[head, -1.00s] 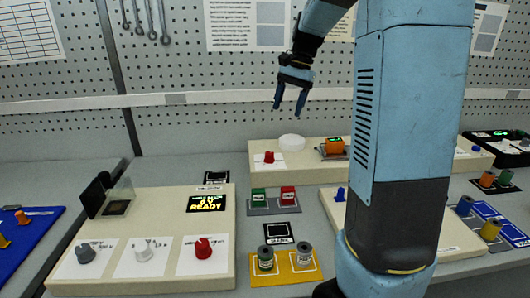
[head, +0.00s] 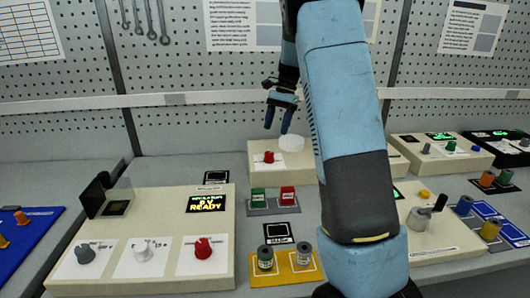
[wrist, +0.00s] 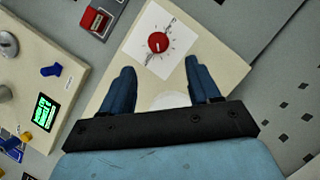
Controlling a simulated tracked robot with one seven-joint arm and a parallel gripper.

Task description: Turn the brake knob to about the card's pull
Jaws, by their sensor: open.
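A red knob (head: 269,157) with a pointer mark stands on a white dial card on the long beige box at the back. It also shows in the wrist view (wrist: 158,42), with scale marks around it on the white card (wrist: 172,65). Its label is too small to read. My gripper (head: 277,128) is open and empty above the back box, close over the knob but not touching it. In the wrist view my two fingers (wrist: 160,68) stand apart, with the knob ahead between them. Another red knob (head: 203,249) sits on the front left box.
A white round disc (head: 291,143) lies just behind the knob. A yellow tray (head: 283,276) holds two grey-topped spools. My arm hides part of the right side.

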